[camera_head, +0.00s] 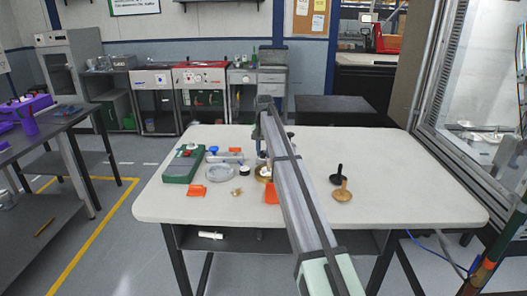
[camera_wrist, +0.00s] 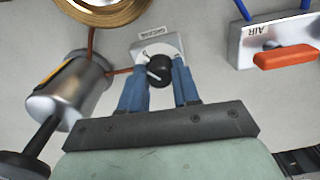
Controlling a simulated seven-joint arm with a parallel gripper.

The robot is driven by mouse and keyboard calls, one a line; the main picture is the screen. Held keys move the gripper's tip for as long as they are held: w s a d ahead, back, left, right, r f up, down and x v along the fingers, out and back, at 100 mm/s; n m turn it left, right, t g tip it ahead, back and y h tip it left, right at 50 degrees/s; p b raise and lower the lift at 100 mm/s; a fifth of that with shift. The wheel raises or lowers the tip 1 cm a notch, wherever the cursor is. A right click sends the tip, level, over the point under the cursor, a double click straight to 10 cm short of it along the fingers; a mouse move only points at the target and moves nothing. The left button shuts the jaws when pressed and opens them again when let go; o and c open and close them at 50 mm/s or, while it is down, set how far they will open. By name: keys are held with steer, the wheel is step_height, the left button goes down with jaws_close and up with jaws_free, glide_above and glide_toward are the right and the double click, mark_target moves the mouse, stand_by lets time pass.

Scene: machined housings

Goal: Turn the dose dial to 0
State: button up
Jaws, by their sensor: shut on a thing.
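The dose dial (camera_wrist: 160,70) is a round black knob with a white pointer line, mounted on a pale plate (camera_wrist: 147,49) with a small label and faint scale marks. The line lies toward the left side of the knob in the wrist view. The numbers are too small to read, so I cannot tell its setting. My gripper (camera_wrist: 159,80) has its blue fingers on both sides of the knob and is shut on it. In the head view my arm hides the dial.
A silver cylinder (camera_wrist: 75,92) with a black handle and a brass ring (camera_wrist: 108,12) are close left of my fingers. A plate marked AIR (camera_wrist: 257,38) with an orange handle (camera_wrist: 286,57) is at right. A green tray (camera_head: 180,172) sits left on the table; the table's right side is mostly clear.

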mark_target(263, 152)
steer(key=shift+w+m, duration=0.1)
steer(key=shift+m, duration=0.7)
steer(key=o, duration=1.1)
steer(key=shift+c, duration=0.2)
steer(key=shift+r, duration=0.1)
step_height(263, 152, up, 14)
steer(key=shift+a, duration=0.1)
